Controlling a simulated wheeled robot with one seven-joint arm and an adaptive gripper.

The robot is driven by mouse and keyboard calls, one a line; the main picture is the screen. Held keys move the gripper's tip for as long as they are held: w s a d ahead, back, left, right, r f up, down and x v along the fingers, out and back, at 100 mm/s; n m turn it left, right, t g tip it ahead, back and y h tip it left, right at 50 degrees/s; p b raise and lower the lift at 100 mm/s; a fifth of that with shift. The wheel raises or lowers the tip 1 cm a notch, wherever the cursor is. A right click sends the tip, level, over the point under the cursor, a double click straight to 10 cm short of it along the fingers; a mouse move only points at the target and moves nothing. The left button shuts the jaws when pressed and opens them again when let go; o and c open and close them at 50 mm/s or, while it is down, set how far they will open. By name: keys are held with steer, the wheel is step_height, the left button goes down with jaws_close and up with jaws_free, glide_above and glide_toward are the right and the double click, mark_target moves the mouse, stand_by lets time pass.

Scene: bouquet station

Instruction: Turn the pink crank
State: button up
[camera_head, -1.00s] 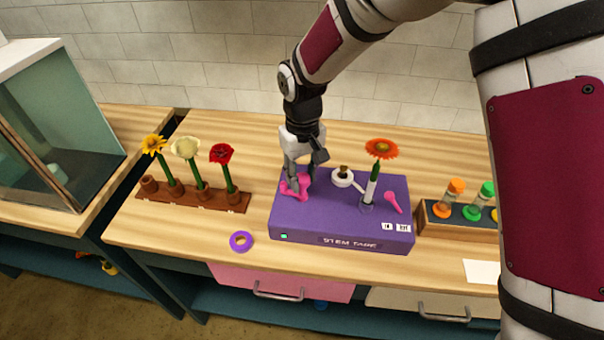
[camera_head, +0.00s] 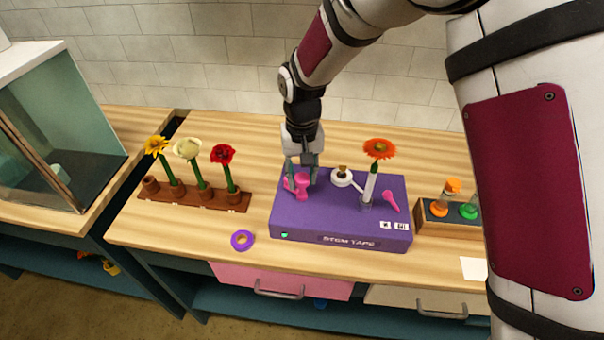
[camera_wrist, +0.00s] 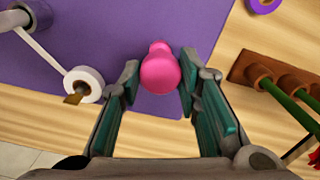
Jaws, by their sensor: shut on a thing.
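The purple stem tape box (camera_head: 355,232) stands on the wooden bench. The pink crank (camera_head: 301,187) is on the left part of its top; its rounded pink knob also shows in the wrist view (camera_wrist: 160,70). My gripper (camera_head: 303,176) reaches down from above, with one finger on each side of the knob. In the wrist view my gripper (camera_wrist: 160,80) is shut on the knob, although a slight gap seems to show beside it. The crank's lower part is partly hidden.
A white tape reel (camera_head: 342,178) and an upright orange flower (camera_head: 379,150) are right of the crank. A pink lever (camera_head: 391,201) lies further right. A brown flower rack (camera_head: 215,201) stands left, a purple tape roll (camera_head: 242,240) in front. A vial rack (camera_head: 436,227) is at right.

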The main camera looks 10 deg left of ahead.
steer(key=o, duration=1.1)
steer(key=shift+o, duration=0.2)
step_height(320, 180, up, 12)
